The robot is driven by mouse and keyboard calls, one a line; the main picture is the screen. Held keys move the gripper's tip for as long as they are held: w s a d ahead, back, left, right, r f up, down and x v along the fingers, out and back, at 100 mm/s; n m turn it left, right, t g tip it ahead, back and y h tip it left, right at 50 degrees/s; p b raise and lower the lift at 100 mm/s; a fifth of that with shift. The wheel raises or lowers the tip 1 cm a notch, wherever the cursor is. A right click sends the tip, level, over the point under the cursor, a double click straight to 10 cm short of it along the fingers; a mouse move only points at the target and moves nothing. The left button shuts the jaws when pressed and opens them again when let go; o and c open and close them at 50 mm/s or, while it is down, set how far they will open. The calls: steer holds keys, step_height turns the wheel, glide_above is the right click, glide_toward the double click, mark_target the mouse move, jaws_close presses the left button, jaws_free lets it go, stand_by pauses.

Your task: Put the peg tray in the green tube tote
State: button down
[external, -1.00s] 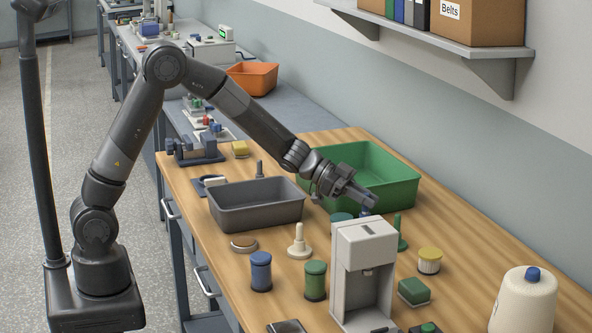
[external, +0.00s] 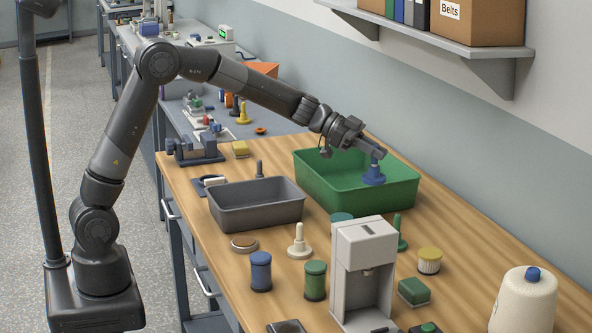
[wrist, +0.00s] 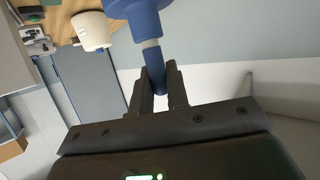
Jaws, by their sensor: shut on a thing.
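My gripper (external: 376,152) is shut on the upper shaft of a blue peg stand (external: 374,177) with a wide round base. In the wrist view, the blue peg stand (wrist: 148,22) has a pale band on its shaft, and the shaft end sits between the gripper's fingers (wrist: 160,88). The green tote (external: 325,192) stands at the back of the wooden bench. The stand hangs base down over the tote's right part; whether it touches inside I cannot tell. I cannot make out for sure which thing is the peg tray.
A grey bin (external: 255,213) is left of the tote. A white peg stand (external: 299,244), a blue spool (external: 261,272), a green spool (external: 315,281) and a tall grey machine (external: 362,255) stand in front. A thread cone (external: 525,302) is at right.

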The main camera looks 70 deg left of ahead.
steer(key=w+a+f, duration=0.1)
steer(key=w+a, duration=0.3)
steer(key=a, duration=0.5)
steer(key=w+a, duration=0.4)
steer(key=a, duration=0.6)
steer(key=shift+w+a+f, duration=0.1)
steer(key=shift+f, duration=3.65)
steer(key=shift+w+f, duration=0.1)
steer(key=shift+f, duration=3.65)
steer(key=c, duration=1.4)
jaws_free()
steer(key=shift+f, duration=0.15)
